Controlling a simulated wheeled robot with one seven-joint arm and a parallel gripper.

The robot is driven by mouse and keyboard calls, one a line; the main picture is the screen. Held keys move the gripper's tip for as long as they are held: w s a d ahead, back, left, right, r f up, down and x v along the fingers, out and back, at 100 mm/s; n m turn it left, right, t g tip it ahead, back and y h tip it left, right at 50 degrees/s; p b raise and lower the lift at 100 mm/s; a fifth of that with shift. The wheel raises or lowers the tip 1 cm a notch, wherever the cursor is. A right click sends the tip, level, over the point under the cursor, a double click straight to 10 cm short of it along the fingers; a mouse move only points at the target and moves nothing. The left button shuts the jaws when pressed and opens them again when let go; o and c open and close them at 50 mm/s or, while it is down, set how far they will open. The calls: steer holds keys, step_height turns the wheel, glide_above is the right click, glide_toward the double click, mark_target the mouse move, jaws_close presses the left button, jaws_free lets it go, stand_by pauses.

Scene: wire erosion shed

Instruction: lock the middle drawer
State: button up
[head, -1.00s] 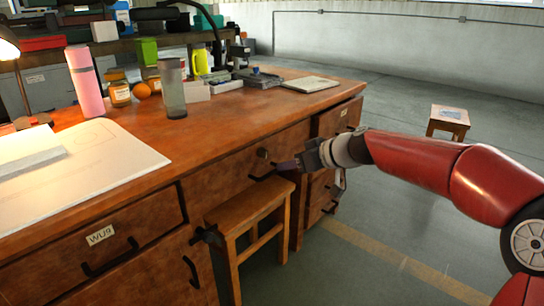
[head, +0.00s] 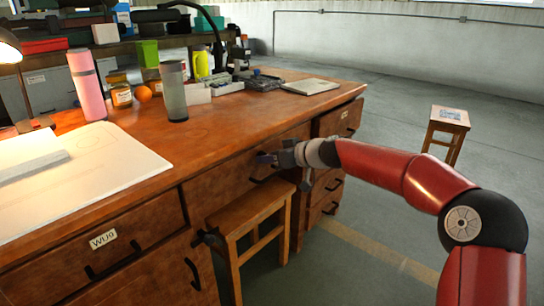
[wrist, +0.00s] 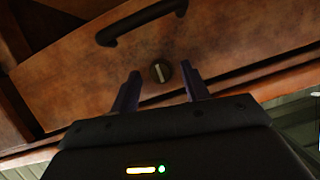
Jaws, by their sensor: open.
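The middle drawer (head: 218,185) is the wide wooden front under the desk top. It looks closed and has a dark bar handle (head: 260,180). Its round dark lock (wrist: 160,71) shows in the wrist view with a pale bar across it, nearly upright in that picture and slightly tilted. The handle also shows there (wrist: 140,23), above the lock. My gripper (head: 265,159) is at the drawer front and hides the lock in the head view. In the wrist view my gripper's fingers (wrist: 160,82) are open, one on each side of the lock, apart from it and empty.
A wooden stool (head: 250,208) stands under the middle drawer, below my gripper. Side drawers (head: 325,190) are to the right, and a labelled drawer (head: 105,240) is at left. A grey tumbler (head: 174,92) and a pink bottle (head: 87,85) stand on the desk. Floor at right is mostly clear.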

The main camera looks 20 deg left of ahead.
steer(key=shift+c, duration=0.5)
steer(key=c, duration=0.9)
steer(key=m, duration=0.1)
steer(key=m+g+y+b, duration=0.1)
steer(key=m, duration=0.1)
steer(key=shift+w+d+f+g, duration=0.1)
steer(key=shift+w+f+g, duration=0.05)
steer(key=shift+g, duration=0.15)
steer(key=m+g, duration=0.1)
steer(key=m+y, duration=0.1)
steer(key=m, duration=0.1)
steer(key=shift+w+d+f+g+y, duration=0.1)
steer(key=shift+w+g+y, duration=0.05)
steer(key=shift+g+y, duration=0.2)
steer(key=m, duration=0.2)
steer(key=m+g+y+b, duration=0.1)
steer(key=shift+f+m+y, duration=0.2)
steer(key=shift+m+y, duration=0.05)
steer(key=shift+m, duration=0.15)
steer(key=shift+f+m+y+b, duration=0.15)
steer(key=shift+m+y, duration=0.25)
steer(key=shift+m, duration=0.6)
steer(key=shift+m+y+b, duration=0.15)
steer(key=shift+m+y, duration=0.25)
steer(key=shift+m, duration=0.6)
steer(key=shift+w, duration=0.1)
